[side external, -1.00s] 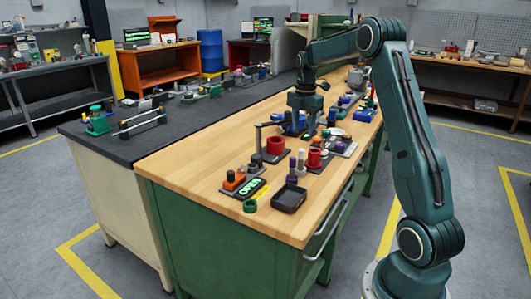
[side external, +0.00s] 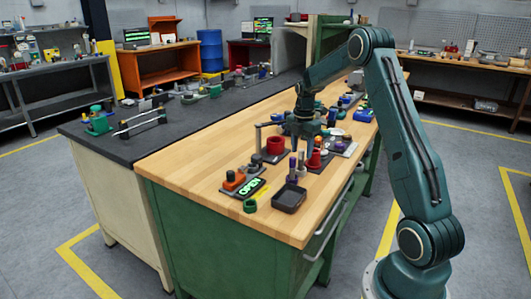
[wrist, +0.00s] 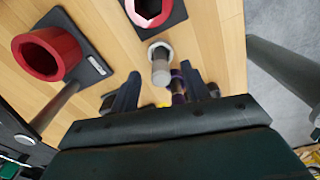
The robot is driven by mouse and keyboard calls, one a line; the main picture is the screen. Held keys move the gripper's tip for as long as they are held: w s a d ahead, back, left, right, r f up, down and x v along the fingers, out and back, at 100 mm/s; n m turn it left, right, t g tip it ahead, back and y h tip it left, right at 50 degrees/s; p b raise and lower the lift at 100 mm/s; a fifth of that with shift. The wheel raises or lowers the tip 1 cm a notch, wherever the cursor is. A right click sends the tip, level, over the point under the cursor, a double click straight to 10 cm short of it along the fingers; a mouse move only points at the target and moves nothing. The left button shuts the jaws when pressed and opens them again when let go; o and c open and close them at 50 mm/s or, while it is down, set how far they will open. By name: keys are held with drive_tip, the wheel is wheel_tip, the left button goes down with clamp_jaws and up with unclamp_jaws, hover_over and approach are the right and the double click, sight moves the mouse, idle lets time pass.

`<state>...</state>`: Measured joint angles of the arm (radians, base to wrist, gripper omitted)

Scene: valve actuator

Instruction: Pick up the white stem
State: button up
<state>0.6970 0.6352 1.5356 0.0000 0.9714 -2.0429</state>
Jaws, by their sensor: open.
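The white stem (side external: 301,160) stands upright on the wooden bench, among the small parts near its front end. It also shows in the wrist view (wrist: 160,66), just beyond the fingertips and roughly centred between them. My gripper (side external: 303,147) is open and points down just above the stem. In the wrist view my gripper (wrist: 162,84) has its two fingers spread, with nothing held. A purple-banded stem (wrist: 178,88) stands close to the white one, partly hidden by my gripper.
Two red cups on dark plates stand near the stem, one to the left (side external: 276,145) and one to the right (side external: 314,161). A black tray (side external: 289,198), a green ring (side external: 250,206) and a green OPEN sign (side external: 250,188) lie nearer the front. The wooden bench top (side external: 190,160) is clear at left.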

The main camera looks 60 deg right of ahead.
sight(301, 159)
drive_tip(key=shift+f, duration=1.85)
clamp_jaws()
drive_tip(key=shift+r, duration=0.2)
wheel_tip(301, 159, up, 20)
drive_tip(key=shift+f, duration=0.15)
